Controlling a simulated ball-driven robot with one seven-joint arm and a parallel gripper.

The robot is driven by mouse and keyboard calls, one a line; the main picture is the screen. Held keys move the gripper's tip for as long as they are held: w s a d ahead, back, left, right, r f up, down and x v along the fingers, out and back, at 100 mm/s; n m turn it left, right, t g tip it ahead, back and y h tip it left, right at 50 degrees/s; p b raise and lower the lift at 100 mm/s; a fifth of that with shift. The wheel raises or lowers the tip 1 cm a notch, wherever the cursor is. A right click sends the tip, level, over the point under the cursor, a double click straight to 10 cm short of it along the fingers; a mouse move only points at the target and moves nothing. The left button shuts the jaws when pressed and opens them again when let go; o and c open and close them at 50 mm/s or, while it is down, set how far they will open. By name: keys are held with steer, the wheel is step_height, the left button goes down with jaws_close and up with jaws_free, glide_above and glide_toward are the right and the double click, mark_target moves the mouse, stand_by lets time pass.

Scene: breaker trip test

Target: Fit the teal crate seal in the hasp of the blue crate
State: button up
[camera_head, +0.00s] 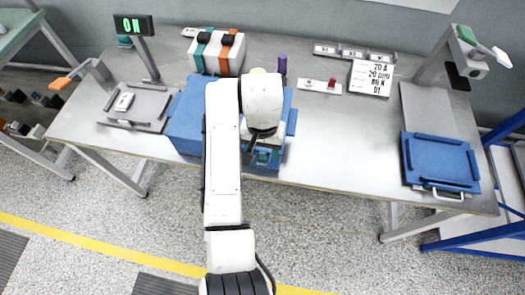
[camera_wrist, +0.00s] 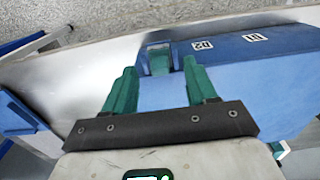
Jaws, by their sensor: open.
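The blue crate (camera_head: 185,125) stands at the front middle of the table, partly hidden behind my arm. In the wrist view its blue face (camera_wrist: 262,85) carries small white labels. A blue hasp-like bracket (camera_wrist: 147,50) stands out at its left end. A teal piece (camera_wrist: 159,62), apparently the crate seal, shows inside the bracket; I cannot tell how fully it is seated. My gripper (camera_wrist: 158,72) is open, its two green fingers spread on either side of a clear gap, with the bracket beyond the tips. In the head view my gripper (camera_head: 262,156) is at the crate's front, mostly hidden.
A grey tray (camera_head: 122,124) lies left of the crate, near an ON display (camera_head: 133,25). A white box with teal and orange straps (camera_head: 217,50) and a purple cylinder (camera_head: 282,65) stand behind. A number card (camera_head: 372,77) and blue panel (camera_head: 440,158) are right; bare table lies between.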

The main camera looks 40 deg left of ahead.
mark_target(263, 154)
step_height(263, 154, up, 9)
steer(key=shift+f, duration=0.2)
stand_by(0.6)
steer(key=w+d+f+m+b, duration=0.15)
steer(key=d+f, duration=0.25)
steer(key=d, duration=0.7)
steer(key=w+d+f+m+t+h, duration=0.15)
steer(key=d+f, duration=0.35)
steer(key=d, duration=0.6)
steer(key=w+d+f+m+y, duration=0.15)
steer(key=d+f, duration=0.25)
steer(key=d, duration=0.7)
steer(key=s+d+f+h, duration=0.1)
steer(key=s+d+f, duration=0.1)
steer(key=s+d, duration=0.3)
steer(key=s+d+f, duration=0.2)
steer(key=d, duration=0.5)
steer(key=s+d+m+b, duration=0.1)
steer(key=s+d, duration=0.2)
steer(key=s, duration=0.4)
steer(key=s+d+m, duration=0.1)
steer(key=s+d, duration=0.2)
steer(key=s, duration=0.5)
steer(key=shift+f+m+y+b, duration=0.2)
steer(key=shift+m+y+b, duration=0.15)
steer(key=shift+y, duration=0.05)
steer(key=shift+g, duration=0.25)
